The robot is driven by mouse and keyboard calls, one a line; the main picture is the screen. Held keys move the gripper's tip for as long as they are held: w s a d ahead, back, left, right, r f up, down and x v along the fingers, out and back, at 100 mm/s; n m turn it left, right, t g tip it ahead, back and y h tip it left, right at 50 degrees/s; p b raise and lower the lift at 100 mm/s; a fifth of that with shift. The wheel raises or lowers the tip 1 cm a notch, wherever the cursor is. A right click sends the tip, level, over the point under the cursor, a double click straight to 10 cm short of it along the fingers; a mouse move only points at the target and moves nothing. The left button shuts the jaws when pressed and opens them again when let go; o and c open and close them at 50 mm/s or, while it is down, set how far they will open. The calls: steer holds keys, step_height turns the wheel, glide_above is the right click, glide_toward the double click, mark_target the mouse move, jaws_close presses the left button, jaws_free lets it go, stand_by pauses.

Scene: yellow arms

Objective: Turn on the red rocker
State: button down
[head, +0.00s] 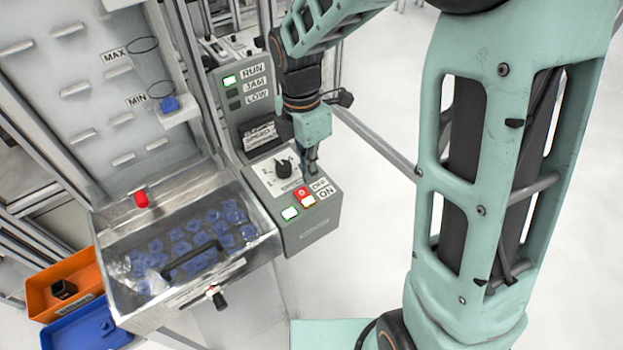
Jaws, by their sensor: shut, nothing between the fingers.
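The red rocker (302,192) is on the sloping top of a grey control box, beside the OFF and ON labels (325,190). Its upper part is red with a white mark, and its lower part looks bright beside the ON label. My gripper (312,169) is shut and empty, pointing down just above and behind the rocker in the picture. The fingertips are small here, and I cannot tell whether they touch the panel.
A black dial (283,168) sits left of my gripper. A lit whitish-green button (289,213) is below the rocker. A RUN/JAM/LOW panel (247,86) stands behind.

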step_height(320, 180, up, 7)
steer(key=shift+s+f, duration=0.15)
steer(key=shift+s, duration=0.2)
steer(key=shift+d, duration=0.1)
